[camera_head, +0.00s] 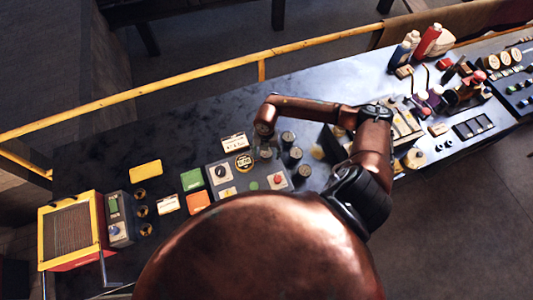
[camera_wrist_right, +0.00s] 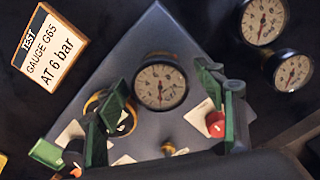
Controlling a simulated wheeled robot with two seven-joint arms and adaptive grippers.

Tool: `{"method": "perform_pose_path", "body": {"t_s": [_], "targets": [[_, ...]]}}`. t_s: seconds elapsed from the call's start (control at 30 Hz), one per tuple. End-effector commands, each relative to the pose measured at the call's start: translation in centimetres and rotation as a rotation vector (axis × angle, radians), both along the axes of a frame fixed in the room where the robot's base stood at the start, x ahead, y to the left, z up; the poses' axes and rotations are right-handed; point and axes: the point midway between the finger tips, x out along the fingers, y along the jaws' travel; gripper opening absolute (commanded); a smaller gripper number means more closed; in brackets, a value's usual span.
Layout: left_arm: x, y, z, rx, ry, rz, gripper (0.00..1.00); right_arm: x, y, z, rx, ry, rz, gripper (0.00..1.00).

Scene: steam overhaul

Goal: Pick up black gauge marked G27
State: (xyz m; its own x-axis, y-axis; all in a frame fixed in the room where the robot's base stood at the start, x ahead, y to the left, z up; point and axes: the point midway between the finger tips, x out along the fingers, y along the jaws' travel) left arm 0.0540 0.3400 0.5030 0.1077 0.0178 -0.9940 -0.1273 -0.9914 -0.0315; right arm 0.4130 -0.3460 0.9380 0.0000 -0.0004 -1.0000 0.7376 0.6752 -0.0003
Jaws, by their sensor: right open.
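My right gripper (camera_head: 264,138) reaches over the grey test panel (camera_head: 237,186). In the right wrist view its green fingers (camera_wrist_right: 163,85) are spread open, one on each side of a black-rimmed gauge with a pale dial (camera_wrist_right: 160,85). I see no grip on that gauge, and the height of the fingers above it is unclear. Two more black gauges with pale dials, an upper one (camera_wrist_right: 264,20) and a lower one (camera_wrist_right: 293,72), stand at the right of that view. I cannot read G27 on any of them. My left gripper is not in view.
A card reading "TEST GAUGE G65 AT 6 bar" (camera_wrist_right: 50,45) stands beside the panel. A yellow rail (camera_head: 180,86) runs behind the bench.

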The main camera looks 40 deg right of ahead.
Motion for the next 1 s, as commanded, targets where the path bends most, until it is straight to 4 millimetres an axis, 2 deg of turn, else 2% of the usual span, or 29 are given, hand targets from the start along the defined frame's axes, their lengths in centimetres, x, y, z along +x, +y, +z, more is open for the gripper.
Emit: {"method": "perform_pose_path", "body": {"t_s": [0.07,0.77,1.0], "targets": [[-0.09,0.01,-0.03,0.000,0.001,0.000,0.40,-0.02,-0.02,0.00,0.000,0.000,-0.001,0.60],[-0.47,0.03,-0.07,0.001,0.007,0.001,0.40,-0.04,-0.06,0.04,0.000,0.000,-0.001,0.12],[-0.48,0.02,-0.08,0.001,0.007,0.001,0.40,0.00,-0.05,0.13,0.001,-0.001,-0.001,0.12]]}}
